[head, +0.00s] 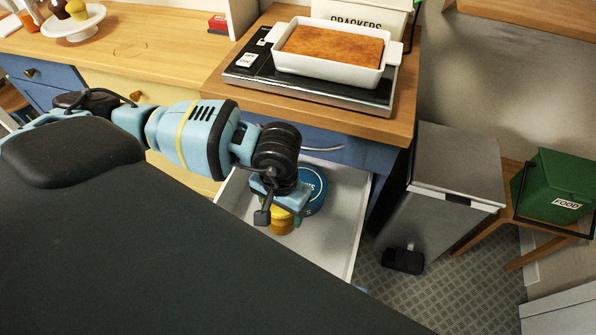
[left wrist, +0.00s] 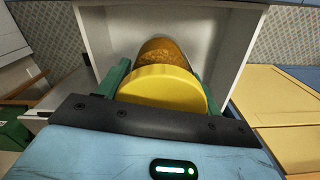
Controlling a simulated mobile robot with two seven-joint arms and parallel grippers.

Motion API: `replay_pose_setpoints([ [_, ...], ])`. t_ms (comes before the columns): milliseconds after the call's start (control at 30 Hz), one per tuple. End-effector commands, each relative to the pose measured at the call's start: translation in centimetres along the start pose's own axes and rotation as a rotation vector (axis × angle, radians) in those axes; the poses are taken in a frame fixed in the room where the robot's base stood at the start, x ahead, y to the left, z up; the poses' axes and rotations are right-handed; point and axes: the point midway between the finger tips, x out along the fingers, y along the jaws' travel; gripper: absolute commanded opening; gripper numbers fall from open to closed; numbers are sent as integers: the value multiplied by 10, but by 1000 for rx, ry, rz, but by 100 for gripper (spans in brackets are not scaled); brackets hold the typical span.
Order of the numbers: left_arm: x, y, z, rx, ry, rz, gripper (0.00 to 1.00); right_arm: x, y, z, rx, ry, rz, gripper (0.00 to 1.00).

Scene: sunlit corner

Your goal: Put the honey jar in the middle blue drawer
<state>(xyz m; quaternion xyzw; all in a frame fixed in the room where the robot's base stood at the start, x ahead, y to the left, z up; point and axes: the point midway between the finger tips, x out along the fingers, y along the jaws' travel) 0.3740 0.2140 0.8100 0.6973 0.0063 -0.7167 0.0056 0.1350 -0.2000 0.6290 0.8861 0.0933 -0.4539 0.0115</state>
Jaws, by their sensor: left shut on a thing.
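The honey jar (head: 283,224), amber with a yellow lid, is in my left gripper (head: 275,205). The gripper points down into an open drawer (head: 335,225) with a pale grey inside, below a shut blue drawer with a metal handle. In the left wrist view the yellow lid (left wrist: 165,88) sits between the two green fingers (left wrist: 160,85), with the drawer's pale walls (left wrist: 232,45) beyond. I cannot tell whether the jar touches the drawer floor. My right gripper is not in view.
A round blue tin (head: 316,188) stands in the drawer right beside the jar and gripper. The drawer's right side is clear. A grey pedal bin (head: 455,170) stands right of the drawer. A white baking dish (head: 330,72) sits on the counter above.

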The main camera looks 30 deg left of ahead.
Motion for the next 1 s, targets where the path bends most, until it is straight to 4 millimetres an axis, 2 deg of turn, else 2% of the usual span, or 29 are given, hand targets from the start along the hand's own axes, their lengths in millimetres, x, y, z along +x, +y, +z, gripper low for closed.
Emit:
replay_pose_setpoints([
  [33, 19, 1, -8, -3, -10, 2, 32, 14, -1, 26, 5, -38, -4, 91],
  [67, 20, 0, -14, -4, -7, 1, 32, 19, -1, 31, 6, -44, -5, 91],
  [300, 16, -1, -51, -37, 13, 1, 32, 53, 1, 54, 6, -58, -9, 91],
  [467, 14, -6, -67, -122, 19, 3, 32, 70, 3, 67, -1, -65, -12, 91],
  [567, 24, -13, -74, -245, 19, 7, 32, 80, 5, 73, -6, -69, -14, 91],
  [767, 58, -35, -75, -602, 13, 19, 32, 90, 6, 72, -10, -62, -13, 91],
  [1000, 119, -74, -56, -1124, 5, 26, 32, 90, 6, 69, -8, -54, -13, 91],
])
